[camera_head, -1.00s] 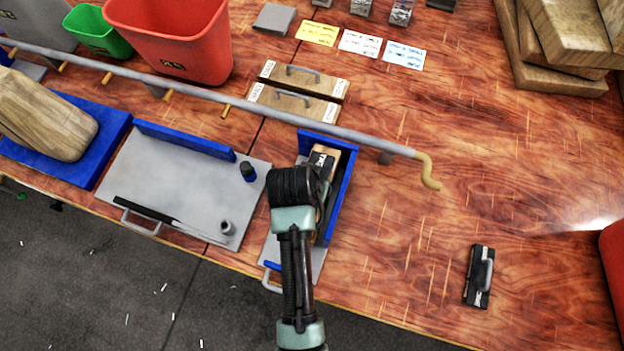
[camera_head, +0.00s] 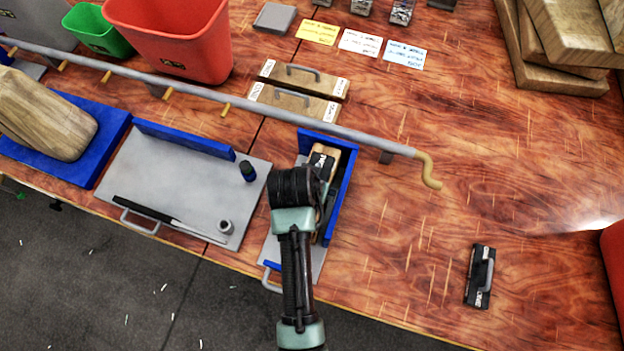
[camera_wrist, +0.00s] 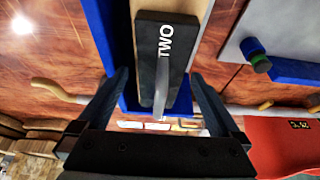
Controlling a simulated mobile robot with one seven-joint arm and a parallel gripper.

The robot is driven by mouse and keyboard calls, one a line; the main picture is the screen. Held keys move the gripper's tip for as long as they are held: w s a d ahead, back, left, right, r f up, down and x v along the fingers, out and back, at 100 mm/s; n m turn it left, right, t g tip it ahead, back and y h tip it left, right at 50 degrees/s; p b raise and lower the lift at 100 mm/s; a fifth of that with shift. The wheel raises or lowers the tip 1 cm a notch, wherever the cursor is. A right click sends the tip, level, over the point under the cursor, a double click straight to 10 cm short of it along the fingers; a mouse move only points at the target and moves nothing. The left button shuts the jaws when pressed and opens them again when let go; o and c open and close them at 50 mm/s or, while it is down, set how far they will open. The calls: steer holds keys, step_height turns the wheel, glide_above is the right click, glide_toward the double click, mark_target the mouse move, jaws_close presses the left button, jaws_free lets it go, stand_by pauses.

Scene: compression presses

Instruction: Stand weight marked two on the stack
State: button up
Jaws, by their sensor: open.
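The black weight marked TWO (camera_wrist: 165,50) lies on a pale wooden board (camera_wrist: 200,18) inside the blue-walled tray (camera_wrist: 102,30). In the head view the weight (camera_head: 321,162) shows partly beyond my wrist, on the wood in the blue-walled tray (camera_head: 349,185). My gripper (camera_wrist: 160,80) is open, with one finger on each side of the weight's grey handle. I see gaps between the fingers and the weight. In the head view my gripper (camera_head: 324,190) is mostly hidden by my wrist, which also covers part of the stack.
Another black weight with a handle (camera_head: 480,276) lies alone on the table at right. A grey rail (camera_head: 300,124) crosses behind the tray and ends in a tan hook. The table's right middle is clear.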

steer(key=v, duration=1.3)
steer(key=shift+b, duration=0.3)
steer(key=shift+r, duration=0.15)
steer(key=w+r+n+t, duration=0.1)
steer(key=w+r+t, duration=0.35)
steer(key=r, duration=0.55)
steer(key=w+r+t+y, duration=0.1)
steer(key=w+r+t, duration=0.35)
steer(key=r, duration=0.45)
steer(key=w+r+n+t, duration=0.1)
steer(key=w+r+t, duration=0.2)
steer(key=w+r, duration=0.5)
steer(key=s+r+t, duration=0.3)
steer(key=s+r, duration=0.1)
steer(key=r, duration=0.6)
steer(key=s+d+r+n+t, duration=0.1)
steer(key=s+r+t, duration=0.3)
steer(key=r, duration=0.6)
steer(key=s+r+t, duration=0.4)
steer(key=s+r, duration=0.1)
steer(key=r, duration=0.5)
steer(key=shift+d+r+n, duration=0.2)
steer(key=shift+d+n, duration=0.1)
steer(key=shift+d, duration=0.1)
